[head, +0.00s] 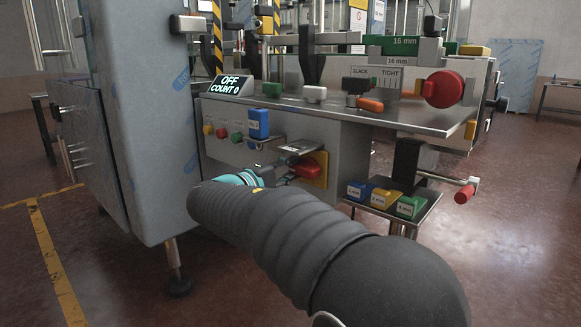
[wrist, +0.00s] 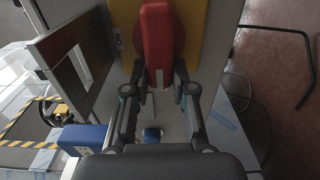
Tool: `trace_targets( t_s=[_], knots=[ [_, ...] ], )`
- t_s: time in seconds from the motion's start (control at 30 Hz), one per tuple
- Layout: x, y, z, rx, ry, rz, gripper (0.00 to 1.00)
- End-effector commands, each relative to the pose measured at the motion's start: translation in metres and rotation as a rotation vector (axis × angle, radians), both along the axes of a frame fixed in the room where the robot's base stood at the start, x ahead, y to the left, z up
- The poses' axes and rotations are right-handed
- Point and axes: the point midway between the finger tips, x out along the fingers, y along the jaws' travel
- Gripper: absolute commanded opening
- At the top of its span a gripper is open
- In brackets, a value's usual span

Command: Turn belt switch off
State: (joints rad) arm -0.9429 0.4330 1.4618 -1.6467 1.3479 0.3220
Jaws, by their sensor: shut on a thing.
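The belt switch is a red handle on a yellow plate (head: 319,168) on the front panel of the machine. In the wrist view the red handle (wrist: 157,45) stands upright in the picture against its yellow plate (wrist: 197,35), with a small ON label (wrist: 117,40) at the left. My gripper (wrist: 160,76) is shut on the handle, one finger on each side of its near end. In the head view my gripper (head: 292,164) is at the left of the switch, and my arm hides part of the area below it.
A display (head: 230,86) reads OFF, COUNT 0. A blue block (head: 258,123) sits on the panel left of the switch, near several small buttons (head: 222,133). A shelf with blue, yellow and green blocks (head: 411,207) stands at the lower right. The tabletop (head: 425,118) overhangs above.

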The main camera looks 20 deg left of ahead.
Motion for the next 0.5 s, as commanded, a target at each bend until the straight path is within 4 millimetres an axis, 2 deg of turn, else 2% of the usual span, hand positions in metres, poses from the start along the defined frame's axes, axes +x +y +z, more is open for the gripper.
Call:
trace_targets(
  t_s=[0.37,0.4,0.5],
  knots=[
    [0.0002,0.0007,-0.0004,-0.007,0.002,0.002,0.0],
    [0.0002,0.0007,-0.0004,-0.007,0.002,0.002,0.3],
    [0.0001,0.0006,-0.0005,-0.006,0.002,0.002,0.5]
  ],
)
